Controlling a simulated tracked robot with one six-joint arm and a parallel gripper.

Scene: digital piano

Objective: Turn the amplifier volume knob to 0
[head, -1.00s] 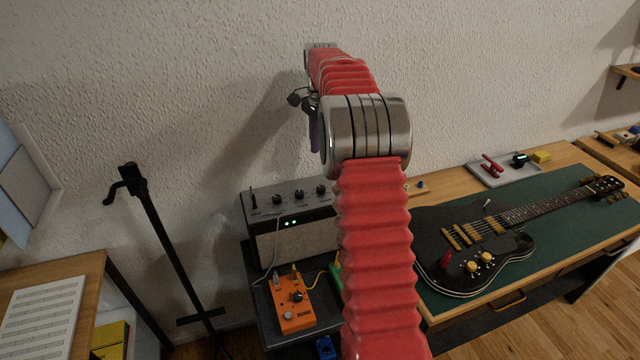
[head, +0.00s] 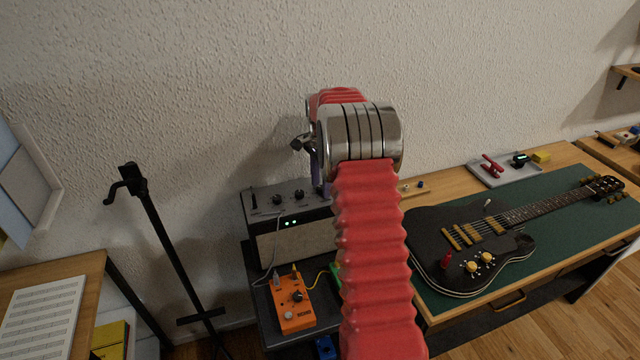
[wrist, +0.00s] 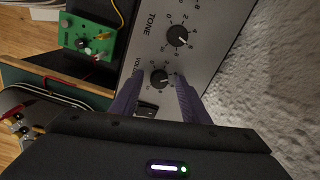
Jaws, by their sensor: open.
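The amplifier (head: 290,243) is a grey box with a row of black knobs on its sloped top panel, below the wall. In the wrist view, its panel (wrist: 205,50) shows the black volume knob (wrist: 160,78), with a partly covered "VOL" label and a printed scale. The tone knob (wrist: 177,36) sits just beyond it. My gripper (wrist: 158,74) is open, its two purple fingers on either side of the volume knob. I cannot tell whether the fingers touch it. In the head view the gripper is mostly hidden behind my arm.
A green pedal (wrist: 88,40) lies left of the amplifier in the wrist view. An orange pedal (head: 293,302) sits before the amplifier with cables. A guitar (head: 470,245) lies on the green-matted bench at right. A black stand (head: 160,235) rises at left.

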